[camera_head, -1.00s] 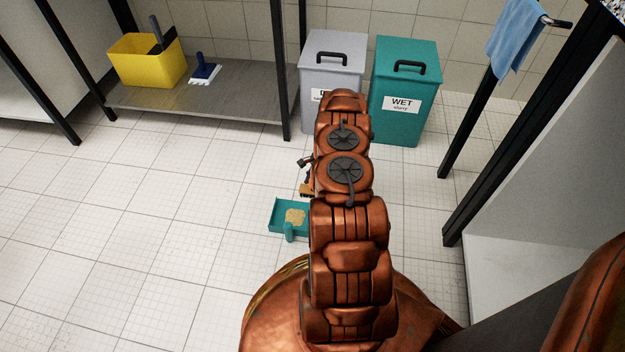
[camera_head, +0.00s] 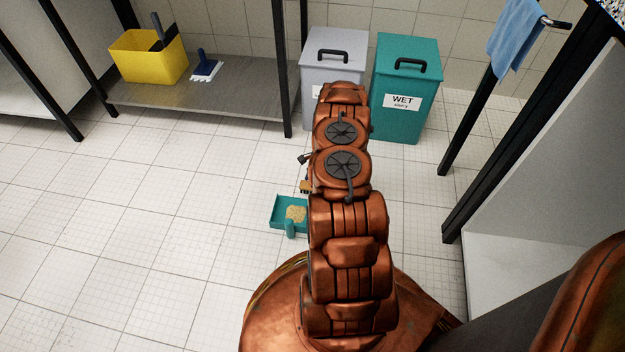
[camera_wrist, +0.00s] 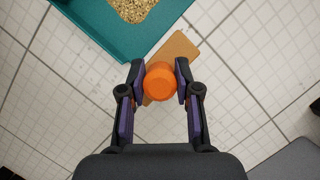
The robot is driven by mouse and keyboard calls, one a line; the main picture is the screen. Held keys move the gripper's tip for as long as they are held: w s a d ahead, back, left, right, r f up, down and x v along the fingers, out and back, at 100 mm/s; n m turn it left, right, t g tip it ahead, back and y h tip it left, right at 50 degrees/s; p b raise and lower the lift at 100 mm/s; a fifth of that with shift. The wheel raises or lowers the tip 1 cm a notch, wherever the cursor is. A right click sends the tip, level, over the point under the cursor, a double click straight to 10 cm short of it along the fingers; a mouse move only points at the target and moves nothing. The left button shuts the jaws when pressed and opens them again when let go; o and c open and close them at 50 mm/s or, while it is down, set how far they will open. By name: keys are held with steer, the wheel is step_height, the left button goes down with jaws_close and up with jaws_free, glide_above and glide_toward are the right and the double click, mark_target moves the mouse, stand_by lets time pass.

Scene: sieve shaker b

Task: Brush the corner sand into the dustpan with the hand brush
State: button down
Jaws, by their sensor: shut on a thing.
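The teal dustpan (camera_head: 281,213) lies on the tiled floor left of my arm, with a patch of tan sand (camera_head: 296,213) in it. The wrist view also shows the dustpan (camera_wrist: 88,36) at the upper left, with the sand (camera_wrist: 133,8) cut by the top edge. My gripper (camera_wrist: 160,82) is shut on the orange handle of the hand brush (camera_wrist: 160,84), seen end-on. The brush's tan block shows beneath, close beside the dustpan's edge; whether they touch I cannot tell. In the head view my arm hides most of the brush and gripper.
A grey bin (camera_head: 334,50) and a teal WET bin (camera_head: 408,70) stand behind my arm. A shelf (camera_head: 230,99) at the back left holds a yellow tub (camera_head: 147,60) and a blue-and-white brush (camera_head: 207,67). A black-legged bench is at right. Floor at left is clear.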

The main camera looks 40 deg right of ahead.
steer(key=shift+r, duration=0.7)
steer(key=shift+f, duration=0.1)
steer(key=shift+w+d+f, duration=0.25)
steer(key=shift+w+d, duration=0.3)
steer(key=shift+d, duration=0.2)
steer(key=shift+f+b, duration=0.4)
steer(key=shift+f, duration=0.75)
